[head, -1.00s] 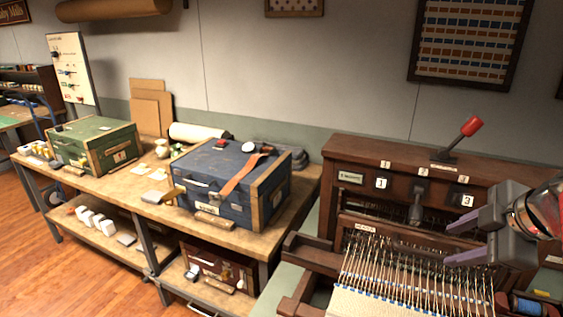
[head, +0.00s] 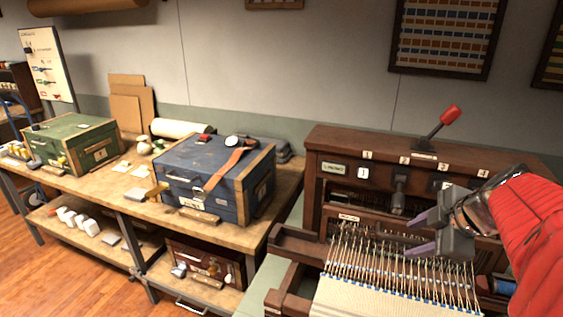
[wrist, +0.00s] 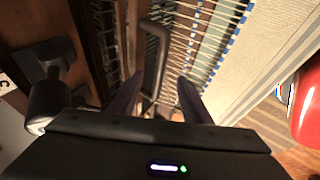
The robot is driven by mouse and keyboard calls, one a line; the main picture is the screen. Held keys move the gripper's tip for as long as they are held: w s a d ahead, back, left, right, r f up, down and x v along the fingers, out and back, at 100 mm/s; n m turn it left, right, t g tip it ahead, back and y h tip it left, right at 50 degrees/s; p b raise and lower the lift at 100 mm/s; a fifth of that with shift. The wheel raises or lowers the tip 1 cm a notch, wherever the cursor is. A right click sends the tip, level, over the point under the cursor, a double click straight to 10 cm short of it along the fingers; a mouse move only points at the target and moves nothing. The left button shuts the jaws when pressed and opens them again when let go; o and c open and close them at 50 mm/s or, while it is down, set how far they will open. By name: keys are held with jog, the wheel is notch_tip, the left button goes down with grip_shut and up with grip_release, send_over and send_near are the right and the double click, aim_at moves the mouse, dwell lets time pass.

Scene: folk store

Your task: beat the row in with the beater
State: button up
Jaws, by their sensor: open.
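The beater (head: 349,218) is a dark wooden bar with a small label, set across the loom behind the fan of warp threads. A dark U-shaped handle (wrist: 161,55) on it shows in the wrist view, running away from me between the fingertips. My gripper (head: 409,237) is open above the beater, to the right of its label; in the wrist view its two dark fingers (wrist: 158,82) stand on either side of the near part of the handle. I cannot tell whether they touch it. The pale woven cloth (head: 375,297) lies on the near side of the threads (head: 385,265).
The loom's upper beam (head: 330,146) carries numbered tags, a red-knobbed lever (head: 448,117) and a dark lever (head: 398,195). A spool (head: 502,287) sits at the right. A bench (head: 140,208) at left holds a blue chest (head: 190,180) and a green chest (head: 75,143).

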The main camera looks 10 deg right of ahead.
jog(key=shift+x, duration=1)
jog(key=shift+c, duration=0.4)
grip_shut()
jog(key=shift+s, duration=0.1)
